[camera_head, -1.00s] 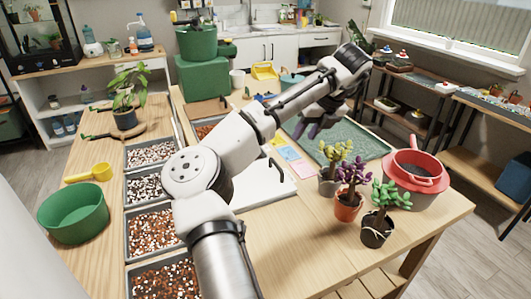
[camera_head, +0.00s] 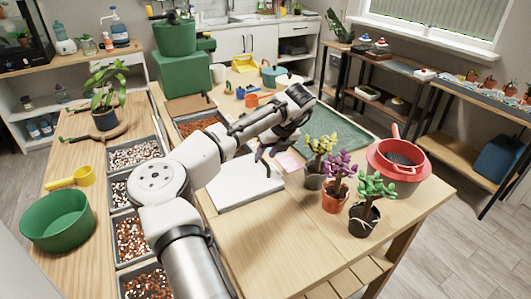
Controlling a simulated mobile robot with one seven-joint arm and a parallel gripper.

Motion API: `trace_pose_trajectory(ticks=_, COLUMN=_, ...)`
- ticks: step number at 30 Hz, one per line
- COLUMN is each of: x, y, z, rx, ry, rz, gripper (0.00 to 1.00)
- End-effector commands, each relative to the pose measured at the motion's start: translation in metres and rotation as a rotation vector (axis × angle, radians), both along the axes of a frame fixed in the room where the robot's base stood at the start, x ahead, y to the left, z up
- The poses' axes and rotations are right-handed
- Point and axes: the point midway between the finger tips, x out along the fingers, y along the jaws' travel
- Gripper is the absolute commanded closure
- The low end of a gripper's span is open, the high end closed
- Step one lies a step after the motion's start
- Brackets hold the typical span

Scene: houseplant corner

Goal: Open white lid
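The white lid (camera_head: 238,190) is a flat white panel lying level in the wooden table, right of the row of substrate bins. It looks closed. My arm crosses over its left and far parts and hides some of it. My gripper (camera_head: 267,162) has dark fingers and points down at the lid's far right part, close to where a dark handle stood in view. The fingers overlap the handle in this view, so I cannot tell whether they touch it or how far apart they are.
A green mat (camera_head: 340,135) lies behind. Substrate bins (camera_head: 130,238) and a green bowl (camera_head: 62,222) are left. The front tabletop is clear.

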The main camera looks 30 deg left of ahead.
Motion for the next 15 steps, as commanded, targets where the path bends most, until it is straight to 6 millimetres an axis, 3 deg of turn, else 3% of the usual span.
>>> trace_pose_trajectory(ticks=6, x=0.0006, y=0.0061, z=-0.0127, rx=0.0, ry=-0.001, rz=-0.001, gripper=0.67)
trace_pose_trajectory(ticks=14, x=0.0008, y=0.0063, z=-0.0138, rx=0.0, ry=-0.001, rz=-0.001, gripper=0.67)
trace_pose_trajectory(ticks=15, x=0.0008, y=0.0063, z=-0.0137, rx=0.0, ry=-0.001, rz=-0.001, gripper=0.72)
